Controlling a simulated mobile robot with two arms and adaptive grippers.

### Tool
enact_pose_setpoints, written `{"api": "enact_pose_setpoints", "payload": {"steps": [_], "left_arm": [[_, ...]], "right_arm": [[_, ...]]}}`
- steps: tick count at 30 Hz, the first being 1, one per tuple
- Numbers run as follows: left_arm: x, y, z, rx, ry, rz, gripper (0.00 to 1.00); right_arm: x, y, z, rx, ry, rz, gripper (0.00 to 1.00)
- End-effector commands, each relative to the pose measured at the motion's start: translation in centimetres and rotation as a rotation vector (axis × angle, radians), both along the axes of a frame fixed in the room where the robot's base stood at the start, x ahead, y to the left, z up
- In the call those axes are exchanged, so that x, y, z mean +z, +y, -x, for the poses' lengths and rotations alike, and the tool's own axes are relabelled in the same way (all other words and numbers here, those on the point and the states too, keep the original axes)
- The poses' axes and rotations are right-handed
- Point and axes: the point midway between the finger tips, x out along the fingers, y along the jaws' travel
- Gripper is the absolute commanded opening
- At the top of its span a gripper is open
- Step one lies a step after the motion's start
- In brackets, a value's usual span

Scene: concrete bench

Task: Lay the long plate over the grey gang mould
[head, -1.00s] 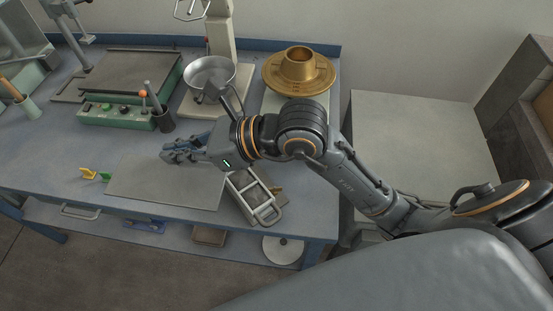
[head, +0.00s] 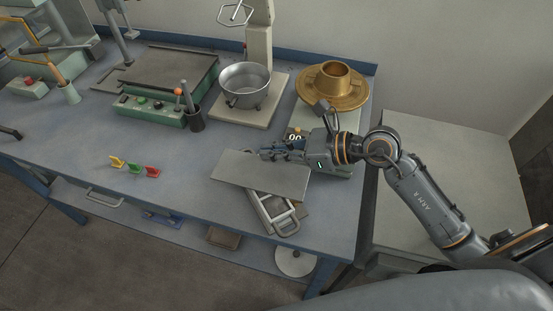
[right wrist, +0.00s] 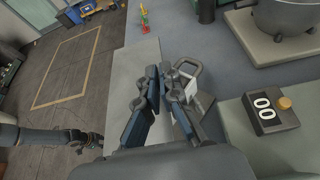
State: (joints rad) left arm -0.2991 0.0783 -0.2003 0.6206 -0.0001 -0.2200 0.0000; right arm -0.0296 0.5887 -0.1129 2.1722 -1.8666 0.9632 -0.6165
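The long plate (head: 240,171), a flat grey slab, lies level across the back part of the grey gang mould (head: 287,222). The mould's front end with its handle shows beyond the plate's front edge. I cannot tell whether plate and mould touch. My right gripper (head: 268,154) is shut on the plate's back long edge. In the right wrist view the fingers (right wrist: 162,80) straddle that edge, with the plate (right wrist: 118,75) to their left and a bit of the mould (right wrist: 186,72) to the right. My left gripper (right wrist: 90,140) shows small there; its opening is unclear.
Yellow (head: 117,162), green (head: 135,168) and red (head: 152,171) markers stand on the bench left of the plate. The bench's left front is clear.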

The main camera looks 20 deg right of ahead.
Motion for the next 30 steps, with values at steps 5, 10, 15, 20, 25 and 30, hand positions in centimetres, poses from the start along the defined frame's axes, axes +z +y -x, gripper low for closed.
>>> {"api": "enact_pose_setpoints", "payload": {"steps": [5,10,15,20,25,30], "left_arm": [[0.2,-0.2,0.0,-0.001,0.0,0.002,0.32],[0.5,-0.1,0.0,-0.001,0.0,0.002,0.32],[0.5,-0.1,0.0,-0.001,0.0,0.002,0.32],[0.4,-0.1,0.0,-0.001,0.0,0.001,0.32],[-0.1,0.0,0.0,0.0,0.001,0.0,0.32],[-0.5,0.2,0.1,0.0,0.001,-0.002,0.32]], "right_arm": [[-1.6,-0.8,-0.2,-0.004,0.002,-0.007,0.0],[-3.4,-0.8,-0.3,-0.004,-0.001,-0.006,0.0],[-3.7,-0.8,-0.3,-0.002,-0.005,-0.004,0.0],[-3.8,-0.8,-0.3,-0.002,-0.004,-0.003,0.0],[-4.4,-0.8,-0.3,-0.002,-0.004,-0.003,0.0],[-4.8,-0.7,-0.3,-0.002,-0.003,-0.004,0.0]]}}
